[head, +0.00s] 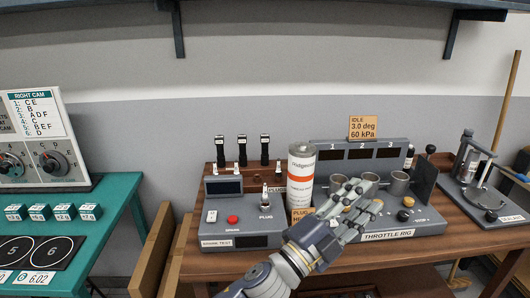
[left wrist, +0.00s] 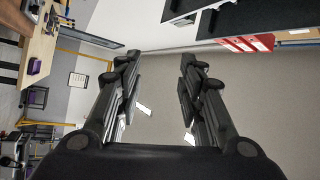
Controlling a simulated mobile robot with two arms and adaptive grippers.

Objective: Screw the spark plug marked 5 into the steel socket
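My left gripper (head: 352,203) reaches over the front of the throttle rig. In the left wrist view its two fingers (left wrist: 157,75) are apart with nothing between them. My right gripper is not in view.
Black-topped pieces (head: 242,150) stand behind. A green table (head: 110,225) is at left; a press-like stand (head: 475,180) is at right.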

